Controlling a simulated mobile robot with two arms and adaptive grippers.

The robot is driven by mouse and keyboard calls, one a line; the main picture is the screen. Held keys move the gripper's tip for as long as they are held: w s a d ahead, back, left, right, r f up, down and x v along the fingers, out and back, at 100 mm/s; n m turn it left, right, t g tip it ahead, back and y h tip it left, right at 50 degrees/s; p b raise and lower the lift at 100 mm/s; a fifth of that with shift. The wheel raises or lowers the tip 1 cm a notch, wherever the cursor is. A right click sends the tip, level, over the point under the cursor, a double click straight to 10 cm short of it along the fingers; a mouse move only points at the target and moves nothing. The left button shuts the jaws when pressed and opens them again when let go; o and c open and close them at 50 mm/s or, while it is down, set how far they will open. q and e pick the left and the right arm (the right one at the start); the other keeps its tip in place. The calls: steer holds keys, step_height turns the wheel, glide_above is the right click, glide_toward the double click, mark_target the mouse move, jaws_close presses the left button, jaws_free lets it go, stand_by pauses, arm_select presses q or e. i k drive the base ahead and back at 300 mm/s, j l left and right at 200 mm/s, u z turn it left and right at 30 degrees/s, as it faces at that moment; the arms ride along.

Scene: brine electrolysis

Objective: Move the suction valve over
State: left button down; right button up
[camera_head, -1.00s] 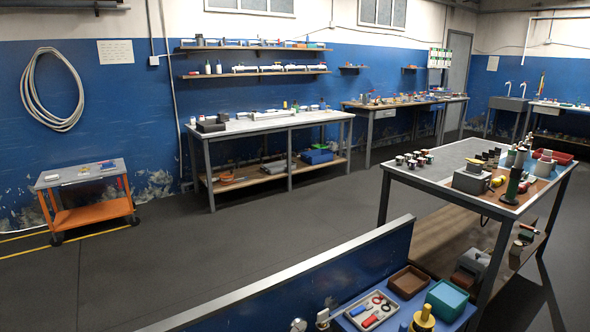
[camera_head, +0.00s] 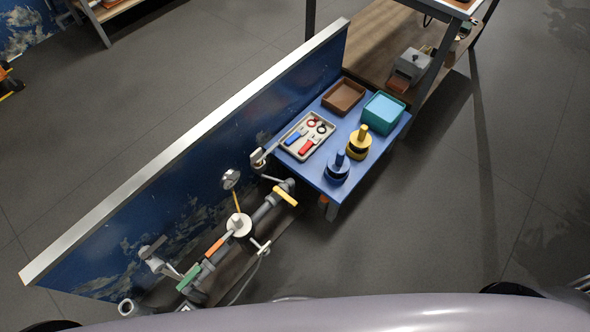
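A grey pipe run (camera_head: 264,210) stands low along the blue half-wall. It carries a yellow handle (camera_head: 285,197), an orange handle (camera_head: 215,247) and a green handle (camera_head: 188,277). Which of these belongs to the suction valve I cannot tell. A white round part (camera_head: 239,224) sits on the pipe between the yellow and orange handles. A round gauge (camera_head: 231,179) stands above the pipe near the wall. Neither of my grippers shows in this view.
The blue half-wall (camera_head: 150,200) runs diagonally behind the pipes. Open floor lies right.

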mark_target(275, 189)
steer(key=i+l+u, duration=0.1)
steer(key=l+u, duration=0.25)
steer(key=l, duration=1.4)
